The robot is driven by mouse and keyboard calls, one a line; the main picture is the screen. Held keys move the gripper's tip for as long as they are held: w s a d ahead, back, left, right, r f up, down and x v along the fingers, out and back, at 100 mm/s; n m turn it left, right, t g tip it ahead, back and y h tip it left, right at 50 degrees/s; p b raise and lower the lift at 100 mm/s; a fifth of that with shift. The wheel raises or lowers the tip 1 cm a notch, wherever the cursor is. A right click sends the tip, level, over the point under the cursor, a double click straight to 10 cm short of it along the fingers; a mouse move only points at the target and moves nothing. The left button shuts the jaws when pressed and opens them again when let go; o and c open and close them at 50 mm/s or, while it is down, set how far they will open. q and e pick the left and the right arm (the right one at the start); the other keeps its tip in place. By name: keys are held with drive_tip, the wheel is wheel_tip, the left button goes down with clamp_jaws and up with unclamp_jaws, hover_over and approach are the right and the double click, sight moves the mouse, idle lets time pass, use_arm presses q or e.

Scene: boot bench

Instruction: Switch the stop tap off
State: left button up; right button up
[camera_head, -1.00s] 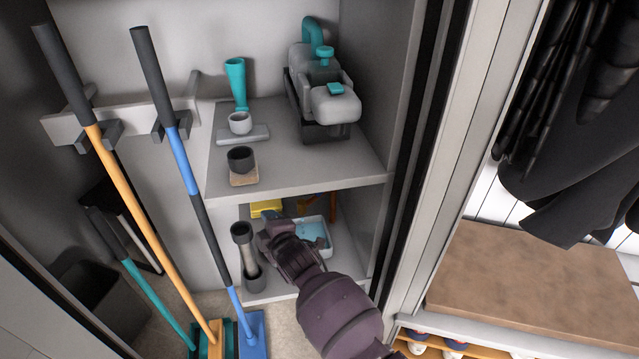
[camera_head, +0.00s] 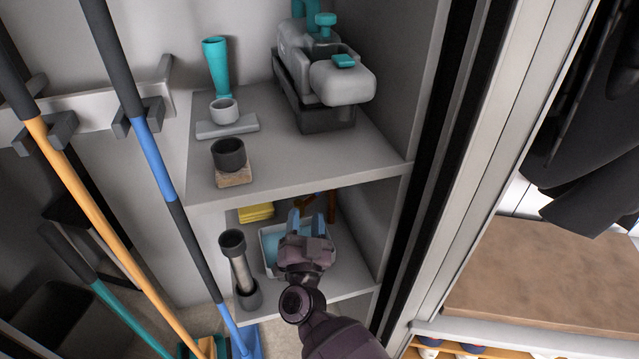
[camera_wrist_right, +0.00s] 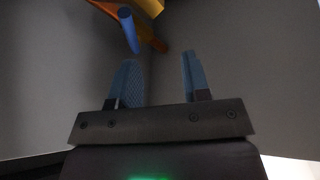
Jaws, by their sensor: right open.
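The stop tap shows in the right wrist view as a blue lever (camera_wrist_right: 129,29) on orange-brown pipework (camera_wrist_right: 150,8). In the head view, only parts of the orange-brown pipe (camera_head: 331,206) show, at the back of the lower shelf. My right gripper (camera_head: 307,219) is inside the lower compartment, its blue fingers open and empty. In the wrist view, the lever lies just beyond the right gripper's fingertips (camera_wrist_right: 158,58), nearer the left-hand finger. I cannot tell whether they touch. My left gripper is not in view.
On the lower shelf (camera_head: 350,272), a pale tray (camera_head: 267,255) is partly behind my gripper, with a yellow cloth (camera_head: 256,212) and a grey tube (camera_head: 241,265) nearby. The upper shelf (camera_head: 290,165) overhangs it. A blue-handled broom (camera_head: 155,165) stands left.

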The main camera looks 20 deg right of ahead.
drive_tip(key=w+d+m+h, duration=0.1)
drive_tip(key=w+d, duration=0.1)
drive_tip(key=w+d+r+m+g+h+b, duration=0.1)
drive_tip(key=w+d, duration=0.1)
drive_tip(key=w+d+m+g, duration=0.1)
drive_tip(key=w+d+m, duration=0.1)
drive_tip(key=w+d, duration=0.1)
drive_tip(key=shift+r+h+b, duration=0.2)
drive_tip(key=shift+h+b, duration=0.2)
drive_tip(key=shift+w+d+r, duration=0.25)
drive_tip(key=shift+w+d, duration=0.1)
drive_tip(key=shift+w, duration=0.1)
clamp_jaws()
